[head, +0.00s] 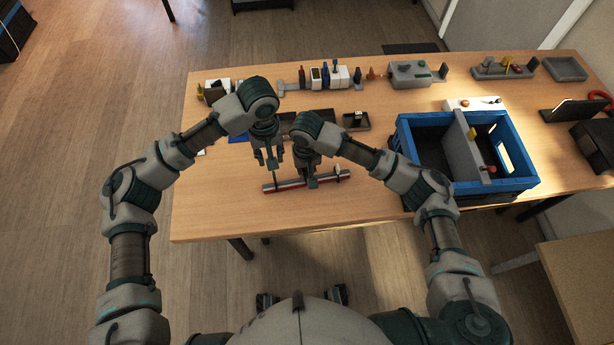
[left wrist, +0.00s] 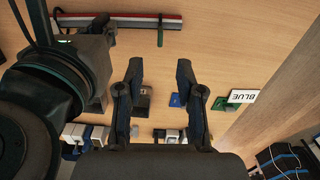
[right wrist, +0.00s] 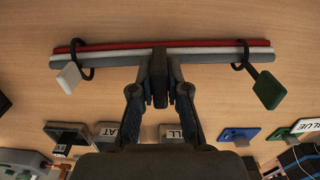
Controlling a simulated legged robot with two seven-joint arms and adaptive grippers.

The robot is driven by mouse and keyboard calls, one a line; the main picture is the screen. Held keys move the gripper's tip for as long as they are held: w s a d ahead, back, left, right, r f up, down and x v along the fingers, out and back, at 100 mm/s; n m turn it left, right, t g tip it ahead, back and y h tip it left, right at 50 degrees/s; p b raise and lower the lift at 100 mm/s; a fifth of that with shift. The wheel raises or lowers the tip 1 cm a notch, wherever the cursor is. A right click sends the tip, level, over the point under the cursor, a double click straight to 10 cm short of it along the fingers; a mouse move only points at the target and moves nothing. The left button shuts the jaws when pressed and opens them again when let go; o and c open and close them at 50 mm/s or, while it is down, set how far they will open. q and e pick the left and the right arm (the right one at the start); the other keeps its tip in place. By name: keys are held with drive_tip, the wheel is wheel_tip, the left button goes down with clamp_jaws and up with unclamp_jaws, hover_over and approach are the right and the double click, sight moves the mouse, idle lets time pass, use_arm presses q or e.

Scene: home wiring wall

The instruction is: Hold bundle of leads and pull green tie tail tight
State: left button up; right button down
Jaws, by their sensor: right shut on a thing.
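The bundle of leads, red, white and grey (head: 330,181), lies along the front of the table; it also shows in the right wrist view (right wrist: 210,52) and left wrist view (left wrist: 90,19). My right gripper (head: 312,180) is shut around its middle, also in the right wrist view (right wrist: 159,65). A black tie with a green tail (right wrist: 269,90) loops one end; a tie with a white tail (right wrist: 69,75) loops the other. The green tail shows edge-on in the left wrist view (left wrist: 160,37). My left gripper (head: 268,164) is open and empty above the table (left wrist: 156,65), near the green-tail end, apart from it.
Small dark trays and coloured tags lie behind the bundle, with a BLUE label (left wrist: 243,96) and a green tag (right wrist: 279,134). A blue crate (head: 521,184) with a grey divider stands right. Connectors and a grey box (head: 408,74) line the back. The front left table is clear.

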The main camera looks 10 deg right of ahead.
drive_tip(key=c, duration=1.1)
unclamp_jaws()
use_arm(q)
wheel_tip(320, 180, up, 2)
drive_tip(key=shift+r, duration=0.1)
use_arm(e)
drive_tip(key=shift+r, duration=0.15)
